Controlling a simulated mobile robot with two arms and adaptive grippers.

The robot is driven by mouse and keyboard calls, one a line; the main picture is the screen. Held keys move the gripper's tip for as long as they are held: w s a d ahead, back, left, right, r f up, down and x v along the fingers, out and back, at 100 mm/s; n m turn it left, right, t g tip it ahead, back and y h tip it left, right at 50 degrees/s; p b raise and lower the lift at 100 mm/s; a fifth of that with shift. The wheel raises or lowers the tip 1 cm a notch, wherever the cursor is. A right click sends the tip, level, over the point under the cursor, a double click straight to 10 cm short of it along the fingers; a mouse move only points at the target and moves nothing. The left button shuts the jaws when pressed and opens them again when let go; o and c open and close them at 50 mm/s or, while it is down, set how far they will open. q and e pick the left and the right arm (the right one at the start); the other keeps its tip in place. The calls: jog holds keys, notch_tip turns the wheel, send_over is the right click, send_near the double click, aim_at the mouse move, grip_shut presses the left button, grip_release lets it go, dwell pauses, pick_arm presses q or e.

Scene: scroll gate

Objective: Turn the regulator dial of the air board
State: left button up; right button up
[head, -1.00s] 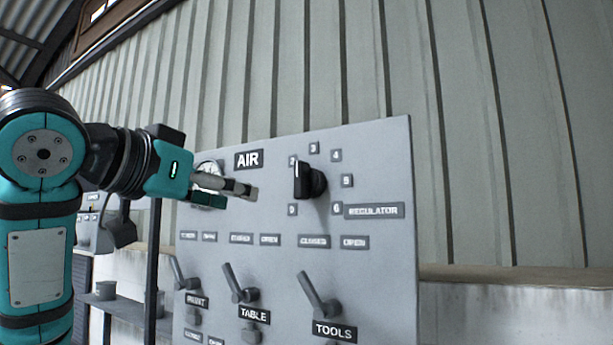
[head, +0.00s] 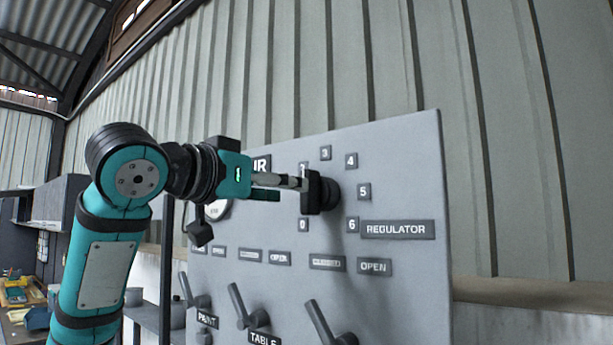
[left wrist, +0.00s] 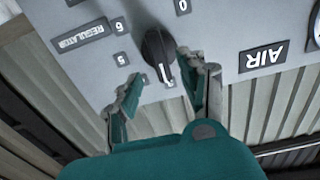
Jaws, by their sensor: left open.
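The grey air board (head: 400,300) stands upright at the centre right of the head view. Its black regulator dial (head: 320,192) has a ring of number plates around it and a REGULATOR label (head: 397,229) to its lower right. In the left wrist view the dial (left wrist: 157,50) has a white line on its grip. My left gripper (head: 296,187) is open, and its fingertips are at the dial in the head view. In the left wrist view the open fingers (left wrist: 158,92) are around or just short of the dial's near end; contact is unclear. My right gripper is not in view.
Several grey levers, such as the TOOLS-side lever (head: 322,325), stick out of the board below the dial. A gauge (head: 219,209) is partly hidden behind my left arm. A shelf with pots (head: 133,297) and a cluttered bench (head: 20,300) are at left.

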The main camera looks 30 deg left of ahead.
aim_at(310, 192)
pick_arm(q)
jog(key=shift+w+d+r+p, duration=0.1)
jog(key=shift+w+p, duration=0.4)
jog(key=shift+w, duration=0.9)
jog(key=shift+w+d+p, duration=0.1)
jog(key=shift+w+p, duration=0.4)
jog(key=shift+w, duration=0.9)
jog(key=shift+s, duration=0.15)
jog(key=shift+c, duration=1.4)
grip_shut()
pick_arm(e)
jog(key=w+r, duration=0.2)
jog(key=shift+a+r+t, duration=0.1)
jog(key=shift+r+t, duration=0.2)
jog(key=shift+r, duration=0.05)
